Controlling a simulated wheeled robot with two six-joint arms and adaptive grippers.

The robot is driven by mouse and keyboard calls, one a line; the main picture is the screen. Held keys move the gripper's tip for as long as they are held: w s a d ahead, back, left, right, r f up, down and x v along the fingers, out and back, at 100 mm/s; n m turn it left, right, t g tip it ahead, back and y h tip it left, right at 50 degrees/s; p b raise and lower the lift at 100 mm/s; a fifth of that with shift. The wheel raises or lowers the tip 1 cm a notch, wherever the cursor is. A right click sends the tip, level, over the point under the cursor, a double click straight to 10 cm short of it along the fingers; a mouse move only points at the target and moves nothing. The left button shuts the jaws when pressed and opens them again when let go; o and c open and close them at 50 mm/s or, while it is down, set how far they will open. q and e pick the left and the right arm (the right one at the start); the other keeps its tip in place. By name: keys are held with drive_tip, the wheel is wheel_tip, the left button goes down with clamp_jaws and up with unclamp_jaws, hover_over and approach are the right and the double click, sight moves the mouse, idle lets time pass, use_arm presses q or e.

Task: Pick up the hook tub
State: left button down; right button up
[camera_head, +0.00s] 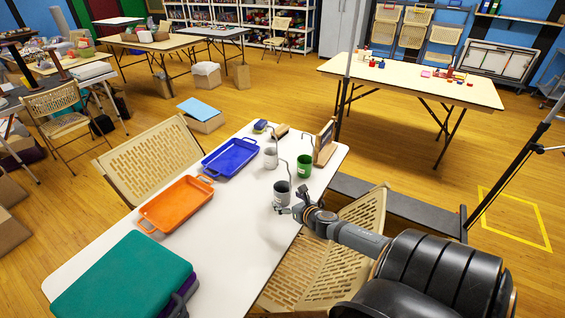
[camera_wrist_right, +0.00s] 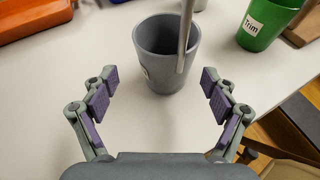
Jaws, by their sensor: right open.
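A dark grey tub (camera_head: 282,194) stands upright on the white table, with a thin bent rod rising from it. In the right wrist view the grey tub (camera_wrist_right: 158,78) has a pale label at its left edge, too cut off to read. A green tub (camera_head: 304,168) reads "Trim" in the right wrist view (camera_wrist_right: 258,28). A whitish tub (camera_head: 270,160) stands behind the grey one. I cannot read which tub is the hook tub. My right gripper (camera_wrist_right: 160,84) is open and empty, its fingers apart just before the grey tub. My left gripper is not in view.
The white table (camera_head: 235,225) also holds an orange tray (camera_head: 176,204), a blue tray (camera_head: 231,158), a teal box (camera_head: 122,275) and a wooden stand (camera_head: 324,142). Folding chairs (camera_head: 155,158) stand on both sides.

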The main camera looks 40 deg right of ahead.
sight(287, 197)
drive_tip(key=x, duration=0.1)
drive_tip(key=p+x, duration=0.1)
drive_tip(key=x, duration=0.1)
drive_tip(key=shift+w+d, duration=0.2)
drive_tip(key=shift+d, duration=0.25)
drive_tip(key=shift+w+f, duration=0.3)
drive_tip(key=shift+w, duration=0.2)
drive_tip(key=shift+w+f, duration=0.1)
drive_tip(key=shift+w, duration=0.1)
drive_tip(key=c, duration=1.4)
